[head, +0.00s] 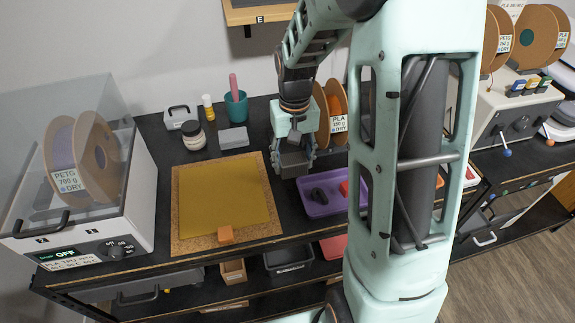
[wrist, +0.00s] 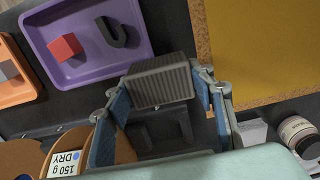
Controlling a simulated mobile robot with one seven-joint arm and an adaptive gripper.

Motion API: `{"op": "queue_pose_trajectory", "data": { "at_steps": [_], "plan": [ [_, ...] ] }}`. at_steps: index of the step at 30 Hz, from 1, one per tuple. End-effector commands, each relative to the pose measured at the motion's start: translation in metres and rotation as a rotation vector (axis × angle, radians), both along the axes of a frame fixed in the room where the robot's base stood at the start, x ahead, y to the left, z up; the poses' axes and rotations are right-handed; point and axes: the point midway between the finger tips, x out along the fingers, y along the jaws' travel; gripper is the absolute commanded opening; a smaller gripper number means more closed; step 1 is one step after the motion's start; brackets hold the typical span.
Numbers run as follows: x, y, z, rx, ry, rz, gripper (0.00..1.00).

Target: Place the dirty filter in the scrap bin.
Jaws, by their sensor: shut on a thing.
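My gripper (head: 297,150) hangs over the back of the dark bench, between the yellow mat and the upright filament spools. It is shut on a dark grey ribbed block (wrist: 160,84), which looks like the dirty filter. In the wrist view the block sits between the two blue-padded fingers, its ribbed face showing. In the head view it is partly hidden by the gripper and seems to be above the bench, left of the purple tray. No bin with a readable scrap label shows. An open dark bin (head: 289,263) stands on the lower shelf.
The purple tray (wrist: 138,60) holds a red cube (wrist: 64,47) and a black U-shaped part (wrist: 111,33). An orange tray (wrist: 14,95) lies beside it. A cardboard-coloured bin (head: 232,272) is on the shelf below.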

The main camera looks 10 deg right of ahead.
Motion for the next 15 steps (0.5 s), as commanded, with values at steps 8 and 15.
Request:
{"op": "queue_pose_trajectory", "data": {
  "at_steps": [8, 15],
  "plan": [
    [0.016, 0.001, -0.020, 0.000, -0.001, 0.001, 0.21],
    [0.021, 0.002, -0.051, 0.000, 0.000, 0.001, 0.21]
  ]
}}
